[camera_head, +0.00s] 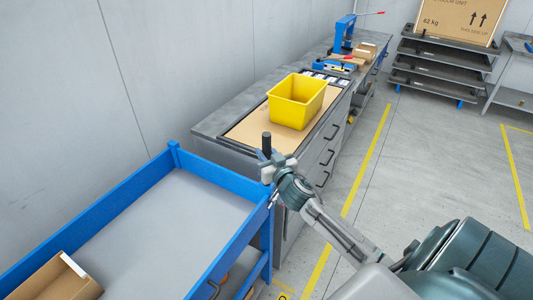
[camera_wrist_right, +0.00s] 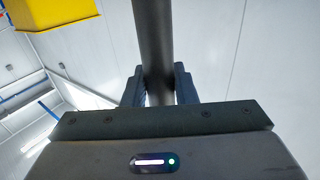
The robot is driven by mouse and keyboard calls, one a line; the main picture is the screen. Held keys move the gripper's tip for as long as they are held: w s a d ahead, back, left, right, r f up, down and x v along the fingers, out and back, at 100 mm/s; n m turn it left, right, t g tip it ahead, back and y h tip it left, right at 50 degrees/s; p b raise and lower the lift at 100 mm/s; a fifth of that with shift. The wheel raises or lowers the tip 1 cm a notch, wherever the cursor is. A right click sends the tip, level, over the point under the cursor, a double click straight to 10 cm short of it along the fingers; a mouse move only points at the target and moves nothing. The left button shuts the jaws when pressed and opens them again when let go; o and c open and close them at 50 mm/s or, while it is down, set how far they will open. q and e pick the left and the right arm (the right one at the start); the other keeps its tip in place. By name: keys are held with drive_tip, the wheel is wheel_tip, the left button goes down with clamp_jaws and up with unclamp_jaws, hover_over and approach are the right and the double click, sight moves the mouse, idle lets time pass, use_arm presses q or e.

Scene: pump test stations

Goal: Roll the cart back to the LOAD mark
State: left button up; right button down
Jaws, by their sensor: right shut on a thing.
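The blue cart (camera_head: 222,184) with a grey deck fills the lower left of the head view, alongside the wall. My right gripper (camera_head: 272,165) is at the cart's far right corner, shut on a dark upright bar (camera_head: 266,142) whose top sticks up above the fingers. In the right wrist view the bar (camera_wrist_right: 154,45) runs between the two fingers (camera_wrist_right: 159,88). Where the bar joins the cart is hidden behind the gripper. A yellow floor marking (camera_head: 283,296) is cut off at the bottom edge; its lettering cannot be read. My left gripper is not in view.
A cardboard box (camera_head: 50,280) is on the cart at lower left. A workbench (camera_head: 222,122) with a yellow bin (camera_head: 297,101) stands just beyond the cart. A yellow floor line (camera_head: 352,195) runs beside the bench; open floor (camera_head: 430,150) is to its right.

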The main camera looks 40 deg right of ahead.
drive_tip(key=shift+w+d+b, duration=0.15)
drive_tip(key=shift+d+b, duration=0.25)
drive_tip(key=d, duration=0.1)
drive_tip(key=w+d+b, duration=0.1)
drive_tip(key=d, duration=0.2)
drive_tip(key=shift+w, duration=0.3)
drive_tip(key=c, duration=1.3)
unclamp_jaws()
drive_tip(key=shift+a, duration=0.2)
drive_tip(key=shift+c, duration=0.2)
drive_tip(key=shift+o, duration=0.7)
drive_tip(key=shift+s+r, duration=0.1)
drive_tip(key=shift+d, duration=0.1)
